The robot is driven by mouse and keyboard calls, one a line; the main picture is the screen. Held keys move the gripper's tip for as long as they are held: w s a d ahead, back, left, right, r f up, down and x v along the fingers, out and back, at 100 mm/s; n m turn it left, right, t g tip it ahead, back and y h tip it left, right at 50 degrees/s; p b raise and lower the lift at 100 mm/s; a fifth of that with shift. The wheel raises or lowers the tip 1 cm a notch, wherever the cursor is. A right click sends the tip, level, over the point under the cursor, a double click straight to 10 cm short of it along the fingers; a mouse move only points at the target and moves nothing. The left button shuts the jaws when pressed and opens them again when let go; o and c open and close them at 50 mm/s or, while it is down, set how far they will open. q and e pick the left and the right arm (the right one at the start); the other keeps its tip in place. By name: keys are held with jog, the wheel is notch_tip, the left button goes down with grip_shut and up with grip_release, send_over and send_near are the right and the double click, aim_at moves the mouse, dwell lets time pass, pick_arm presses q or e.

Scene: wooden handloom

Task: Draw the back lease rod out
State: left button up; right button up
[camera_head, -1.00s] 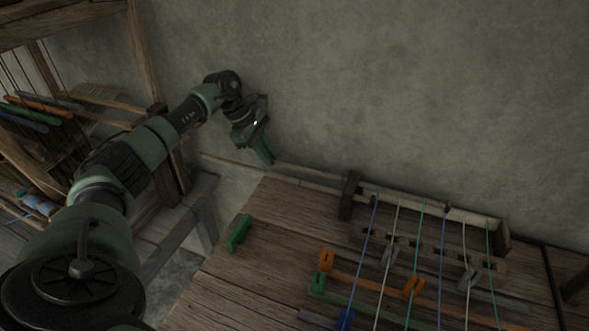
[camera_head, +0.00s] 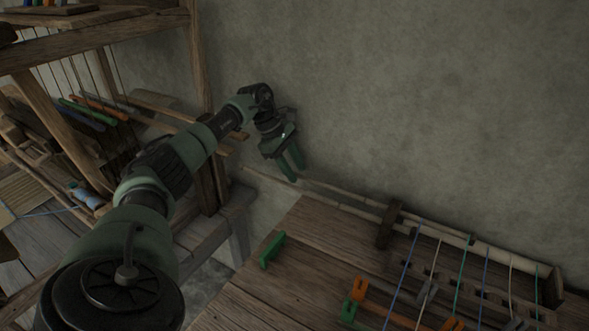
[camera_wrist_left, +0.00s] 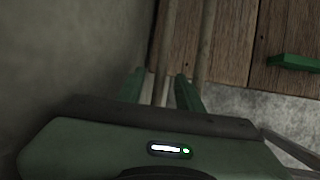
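Two thin wooden lease rods lie side by side along the wall, jutting left past the table. The back lease rod (camera_head: 345,193) is nearer the wall; the front one (camera_head: 335,204) lies beside it. My left gripper (camera_head: 291,163) is open at their left part, fingers pointing down. In the left wrist view, the back rod (camera_wrist_left: 168,45) runs between the two green fingertips (camera_wrist_left: 160,88), and the front rod (camera_wrist_left: 207,40) passes outside the right finger. I see no grip on either rod; contact cannot be told. My right gripper is out of view.
Coloured warp threads (camera_head: 458,277) cross the rods at right, beside a wooden upright block (camera_head: 389,225). The loom frame (camera_head: 203,110) stands at left, and the wall (camera_head: 400,90) is close behind.

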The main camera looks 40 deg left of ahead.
pick_arm(q)
jog(key=v, duration=0.7)
jog(key=shift+a+r, duration=0.2)
jog(key=shift+r, duration=0.15)
jog(key=shift+s, duration=0.1)
grip_shut()
